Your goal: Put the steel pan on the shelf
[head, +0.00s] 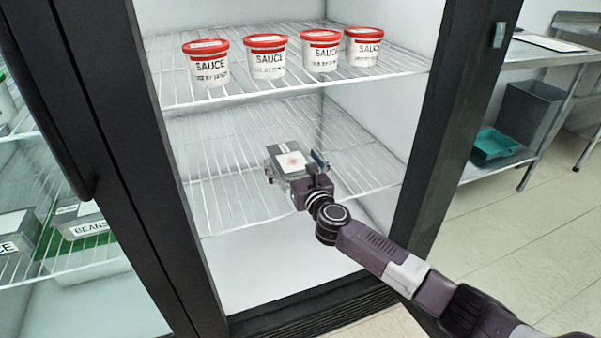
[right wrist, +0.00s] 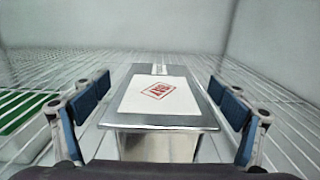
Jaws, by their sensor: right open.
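The steel pan (head: 281,150) is a small grey metal box with a white, red-marked label on its lid. It appears to rest on the lower wire shelf (head: 215,185) inside the open cabinet. In the right wrist view the pan (right wrist: 158,146) is centred between the fingers. My right gripper (head: 294,165) is open, with one blue-padded finger on each side of the pan. In the right wrist view, gaps show between the pan and both fingers of the gripper (right wrist: 163,103). The pan's underside is hidden. My left gripper is not in view.
Several red-lidded sauce tubs (head: 267,56) stand on the upper wire shelf (head: 180,90). The black door frame (head: 445,130) rises right of my arm. Left, behind glass, are beans boxes (head: 80,219). A steel table (head: 540,55) with a teal bin (head: 492,147) is at right. Shelf room surrounds the pan.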

